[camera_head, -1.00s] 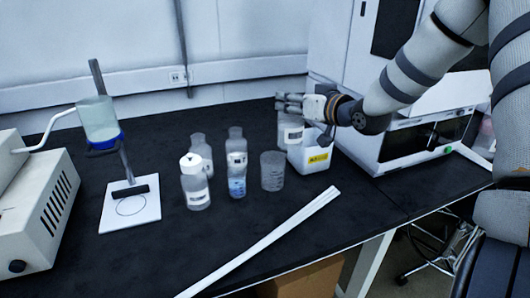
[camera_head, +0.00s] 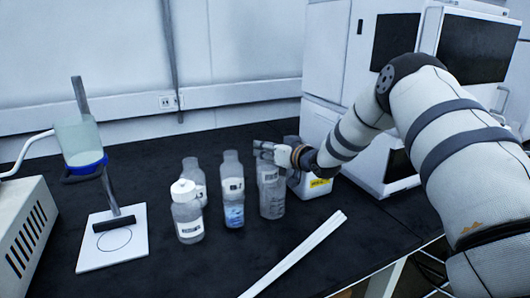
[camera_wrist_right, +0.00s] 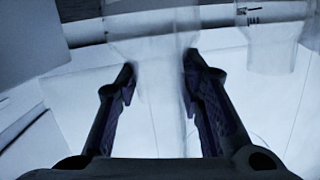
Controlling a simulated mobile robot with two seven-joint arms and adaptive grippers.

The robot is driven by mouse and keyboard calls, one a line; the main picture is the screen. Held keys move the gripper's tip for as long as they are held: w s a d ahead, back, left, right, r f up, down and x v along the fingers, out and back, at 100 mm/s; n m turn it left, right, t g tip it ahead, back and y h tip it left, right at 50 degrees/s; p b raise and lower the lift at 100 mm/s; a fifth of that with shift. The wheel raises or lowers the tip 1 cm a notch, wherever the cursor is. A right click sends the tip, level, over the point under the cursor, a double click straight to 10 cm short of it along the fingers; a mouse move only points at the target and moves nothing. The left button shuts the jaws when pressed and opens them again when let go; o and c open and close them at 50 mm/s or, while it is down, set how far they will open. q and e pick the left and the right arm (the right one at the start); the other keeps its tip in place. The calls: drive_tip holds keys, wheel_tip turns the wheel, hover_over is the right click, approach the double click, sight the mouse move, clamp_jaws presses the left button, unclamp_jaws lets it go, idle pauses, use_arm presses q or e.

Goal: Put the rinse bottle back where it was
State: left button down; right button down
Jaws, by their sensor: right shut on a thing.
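My right gripper (camera_head: 268,152) is shut on a clear bottle with a pale label (camera_head: 268,177), which I take to be the rinse bottle. It looks upright. In the head view it overlaps the clear beaker (camera_head: 271,207), so I cannot tell whether the two touch or how high the bottle is above the bench. The right wrist view shows the gripper's two fingers (camera_wrist_right: 160,85) with a translucent body between them. My left gripper is not in view.
Left of the beaker stand a blue-liquid bottle (camera_head: 234,214), a white-capped bottle (camera_head: 188,222) and another clear bottle (camera_head: 191,166). A yellow-labelled white container (camera_head: 312,190) is at right. A white strip (camera_head: 300,250) lies in front. A stand on a white plate (camera_head: 112,240) is left.

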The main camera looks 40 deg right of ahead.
drive_tip(key=shift+f, duration=0.2)
drive_tip(key=c, duration=1.1)
unclamp_jaws()
